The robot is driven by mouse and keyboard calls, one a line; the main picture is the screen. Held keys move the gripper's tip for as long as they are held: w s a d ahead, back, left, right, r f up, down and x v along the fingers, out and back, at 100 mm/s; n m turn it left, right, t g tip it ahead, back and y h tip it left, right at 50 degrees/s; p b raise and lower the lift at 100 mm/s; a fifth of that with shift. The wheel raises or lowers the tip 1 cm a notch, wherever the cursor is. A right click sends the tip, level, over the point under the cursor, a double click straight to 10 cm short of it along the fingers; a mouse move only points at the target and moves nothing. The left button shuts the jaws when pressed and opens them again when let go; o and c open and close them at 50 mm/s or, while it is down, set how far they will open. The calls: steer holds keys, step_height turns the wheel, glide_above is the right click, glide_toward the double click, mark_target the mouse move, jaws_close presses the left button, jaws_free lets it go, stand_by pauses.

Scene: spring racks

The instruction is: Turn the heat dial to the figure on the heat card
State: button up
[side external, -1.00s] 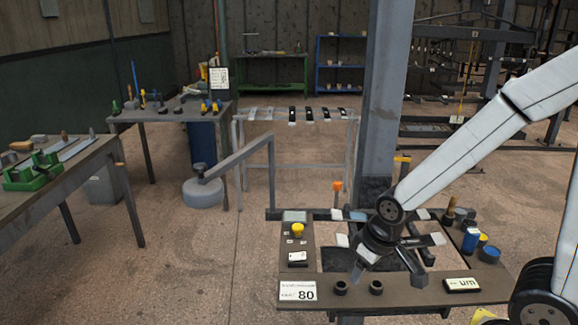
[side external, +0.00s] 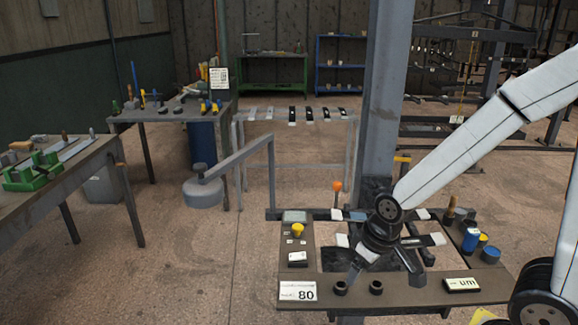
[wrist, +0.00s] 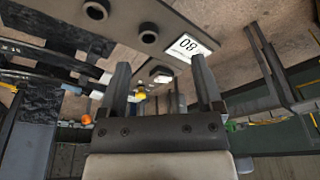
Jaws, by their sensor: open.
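The heat card (side external: 298,291) is a white card with a large 80, at the front left of the bench frame. It shows upside down in the wrist view (wrist: 187,46). Two round black knobs, a left one (side external: 340,288) and a right one (side external: 376,287), sit right of the card; they also show in the wrist view (wrist: 97,10) (wrist: 148,32). A yellow knob (side external: 298,230) stands on the left arm of the frame. I cannot tell which is the heat dial. My gripper (side external: 384,279) is open, fingers pointing down, behind the black knobs; its fingers (wrist: 162,80) look empty.
A white-faced box (side external: 462,285) lies at the front right. Blue and yellow pots (side external: 491,256) stand on the right arm. An orange-topped stick (side external: 337,190) rises at the back, near the grey column (side external: 387,90). The front strip between right knob and box is clear.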

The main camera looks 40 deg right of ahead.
steer(key=w+d+m, duration=0.4)
steer(key=w+m, duration=0.9)
steer(key=m, duration=0.2)
steer(key=m+t+y, duration=0.1)
steer(key=m+y, duration=0.1)
steer(key=m, duration=1.3)
glide_toward(298, 226)
steer(key=s+a, duration=0.1)
steer(key=shift+w+d+f+m+t, duration=0.3)
steer(key=shift+w+f+m, duration=0.2)
steer(key=shift+m, duration=0.2)
steer(key=shift+f, duration=0.15)
steer(key=shift+x, duration=3.75)
jaws_close()
